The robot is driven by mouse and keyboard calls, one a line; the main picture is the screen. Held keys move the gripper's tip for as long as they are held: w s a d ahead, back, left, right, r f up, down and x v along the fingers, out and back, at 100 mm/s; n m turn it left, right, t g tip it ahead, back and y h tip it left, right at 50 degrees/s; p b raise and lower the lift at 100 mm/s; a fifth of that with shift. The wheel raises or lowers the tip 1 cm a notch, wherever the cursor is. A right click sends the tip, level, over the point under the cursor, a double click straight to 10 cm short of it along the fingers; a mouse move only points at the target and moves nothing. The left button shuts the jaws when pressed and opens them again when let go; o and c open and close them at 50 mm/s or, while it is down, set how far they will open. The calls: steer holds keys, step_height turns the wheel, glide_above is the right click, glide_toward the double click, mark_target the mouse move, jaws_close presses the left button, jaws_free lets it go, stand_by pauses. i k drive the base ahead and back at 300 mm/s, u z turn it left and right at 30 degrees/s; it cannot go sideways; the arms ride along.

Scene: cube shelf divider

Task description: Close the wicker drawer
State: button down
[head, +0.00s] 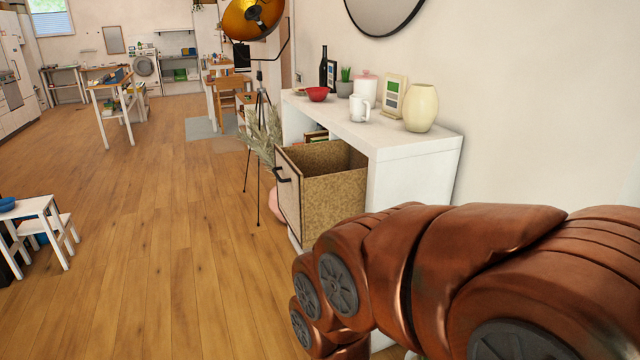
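The wicker drawer (335,195) is pulled well out of the white shelf unit (385,152). Its woven side and open top face me, and a dark handle (282,175) sits on its pale front panel, which faces left. My copper-coloured arm reaches in from the right edge, in front of the shelf's lower part.
A tripod lamp (259,150) and a plant stand just beyond the drawer. The wooden floor (165,240) left of the drawer is clear.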

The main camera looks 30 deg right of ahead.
mark_target(321, 185)
steer(key=z, duration=0.2)
steer(key=i, duration=0.7)
steer(key=u, duration=0.5)
steer(key=i, duration=0.65)
steer(key=u, duration=0.55)
